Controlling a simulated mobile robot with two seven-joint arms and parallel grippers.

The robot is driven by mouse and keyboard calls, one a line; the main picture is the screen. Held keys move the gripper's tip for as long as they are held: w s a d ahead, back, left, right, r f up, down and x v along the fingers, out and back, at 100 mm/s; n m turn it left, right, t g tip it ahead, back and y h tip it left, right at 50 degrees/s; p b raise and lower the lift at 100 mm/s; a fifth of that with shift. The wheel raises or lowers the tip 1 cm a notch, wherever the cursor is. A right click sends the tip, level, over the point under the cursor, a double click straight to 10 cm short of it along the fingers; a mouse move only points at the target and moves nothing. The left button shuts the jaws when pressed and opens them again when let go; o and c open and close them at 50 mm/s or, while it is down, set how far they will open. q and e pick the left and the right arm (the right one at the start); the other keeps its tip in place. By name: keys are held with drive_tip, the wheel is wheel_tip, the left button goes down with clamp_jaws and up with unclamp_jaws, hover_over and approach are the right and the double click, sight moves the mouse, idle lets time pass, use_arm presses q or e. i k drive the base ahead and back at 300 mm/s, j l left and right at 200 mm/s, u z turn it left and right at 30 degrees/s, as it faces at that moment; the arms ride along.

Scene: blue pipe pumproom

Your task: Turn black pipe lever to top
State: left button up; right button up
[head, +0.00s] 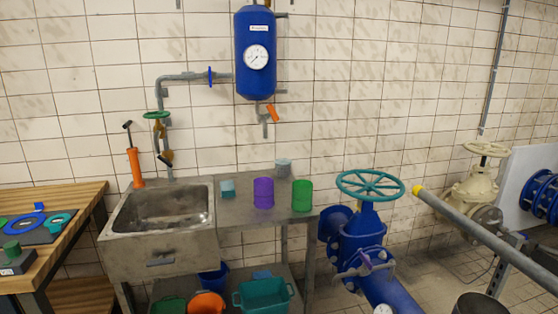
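I cannot pick out a clearly black pipe lever. A small dark fitting (166,157) sits low on the grey pipe above the sink, but I cannot tell whether it is a lever. A green handwheel (157,115) is above it on the same pipe. An orange lever (272,112) hangs tilted on the outlet under the blue tank (255,52). A grey lever (366,263) is on the blue pipe valve (361,238) in front. Neither of my grippers is in view.
A sink (164,220) stands left of centre beside a grey table with a purple can (263,193) and a green can (302,195). A wooden bench (75,203) is at left. A grey pipe with a yellow end (490,240) crosses the right side.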

sight(165, 159)
drive_tip(key=i+j+z, duration=0.1)
drive_tip(key=j+z, duration=0.2)
drive_tip(key=z, duration=0.2)
drive_tip(key=i+j+z, duration=0.1)
drive_tip(key=j+z, duration=0.65)
drive_tip(key=j, duration=0.6)
